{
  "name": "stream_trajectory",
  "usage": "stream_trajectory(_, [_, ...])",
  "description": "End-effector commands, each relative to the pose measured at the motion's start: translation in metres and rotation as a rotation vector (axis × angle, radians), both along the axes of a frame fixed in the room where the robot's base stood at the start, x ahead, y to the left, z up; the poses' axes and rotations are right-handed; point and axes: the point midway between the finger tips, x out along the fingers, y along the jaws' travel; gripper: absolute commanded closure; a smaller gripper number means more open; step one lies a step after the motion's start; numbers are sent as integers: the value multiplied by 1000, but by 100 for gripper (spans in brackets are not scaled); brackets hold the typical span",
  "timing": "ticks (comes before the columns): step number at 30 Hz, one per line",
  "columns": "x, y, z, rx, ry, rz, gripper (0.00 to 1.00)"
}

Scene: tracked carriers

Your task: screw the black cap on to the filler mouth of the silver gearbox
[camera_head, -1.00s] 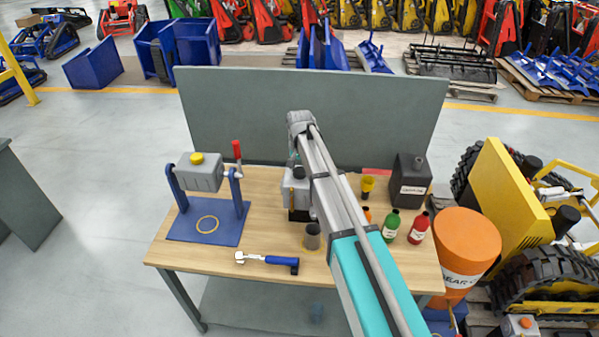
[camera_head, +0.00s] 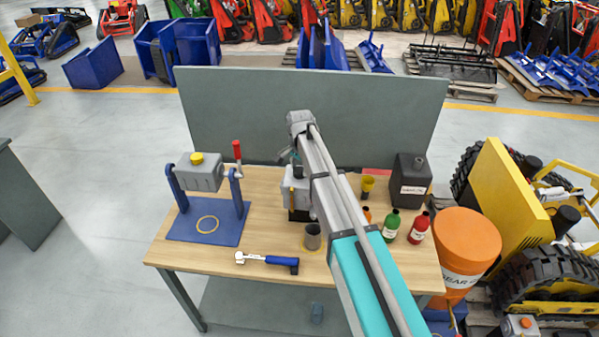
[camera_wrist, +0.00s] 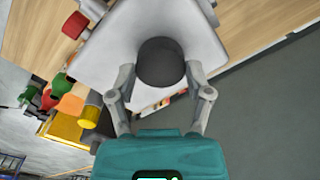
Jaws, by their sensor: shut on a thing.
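The silver gearbox (camera_head: 296,199) stands near the middle of the workbench, partly hidden behind my arm in the head view. Its pale top face (camera_wrist: 110,45) fills the upper part of the wrist view. The black cap (camera_wrist: 160,62) is between my fingertips in the wrist view, over the gearbox top. It also shows as a small dark spot in the head view (camera_head: 298,172). My gripper (camera_wrist: 160,78) is shut on the cap, one finger on each side. The cap hides the filler mouth, so I cannot tell how the cap sits on it.
A blue stand (camera_head: 208,232) holding a grey unit with a yellow cap is at left. A blue-handled tool (camera_head: 267,261) lies in front, near a dark cup (camera_head: 312,237). Green (camera_head: 392,224) and red (camera_head: 419,229) bottles and a dark canister (camera_head: 410,180) stand at right.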

Motion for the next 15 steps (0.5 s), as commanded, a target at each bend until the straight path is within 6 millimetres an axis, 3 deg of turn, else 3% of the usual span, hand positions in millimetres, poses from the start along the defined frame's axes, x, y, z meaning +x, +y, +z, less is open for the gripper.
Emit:
stream_trajectory(9, [-4, -2, -2, -4, 9, -245, 92])
stream_trajectory(15, [-4, -2, -2, -4, 9, -319, 92])
